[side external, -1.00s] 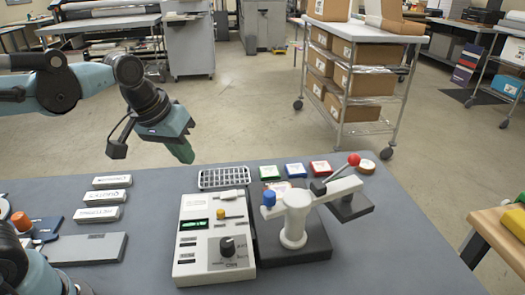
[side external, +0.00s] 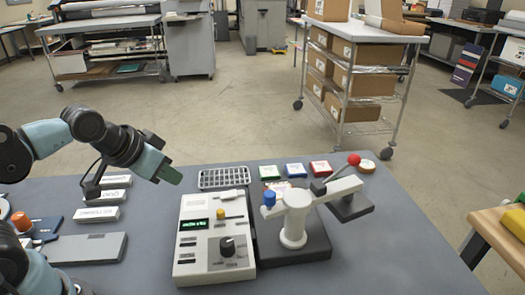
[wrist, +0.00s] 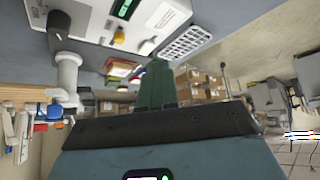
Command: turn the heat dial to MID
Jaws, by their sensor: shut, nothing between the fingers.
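The heat dial is a black knob (side external: 227,247) on the front part of the white control box (side external: 187,268). It also shows near the top left in the wrist view (wrist: 59,22). Its printed marks are too small to read here. The box has a lit green display (side external: 194,225) and a yellow knob (side external: 221,214). My gripper (side external: 174,176) has green fingers and is shut and empty. It is in the air behind and left of the box, well apart from the dial. In the wrist view the shut fingers (wrist: 155,85) point away from the dial.
A white lever press (side external: 293,238) with a blue knob and a red-tipped handle stands right of the box. A metal tray (side external: 224,178) lies behind the box. White labelled blocks (side external: 98,214) and a grey slab (side external: 95,248) lie to the left. The right front of the table is clear.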

